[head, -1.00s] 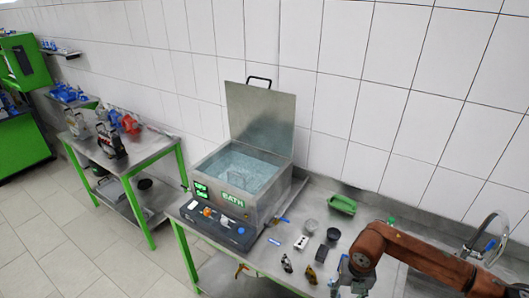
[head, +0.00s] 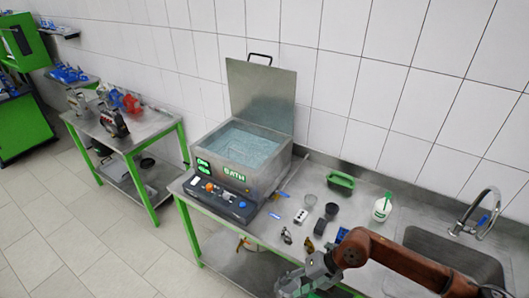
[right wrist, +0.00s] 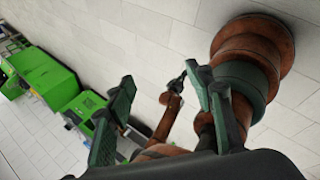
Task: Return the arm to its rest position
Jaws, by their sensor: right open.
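My right arm comes in from the lower right of the head view. Its right gripper (head: 300,285) hangs at the bottom edge, in front of the steel bench (head: 345,228). In the right wrist view its two dark green fingers (right wrist: 160,105) stand wide apart with nothing between them. Brown and dark green links of my own body fill the middle and right of that view.
A water bath (head: 245,150) with its lid up stands on the bench. Small parts, a green tray (head: 341,181) and a white cup (head: 382,208) lie right of it. A sink (head: 455,255) with a tap is at right. A side table (head: 150,138) with pumps stands at left.

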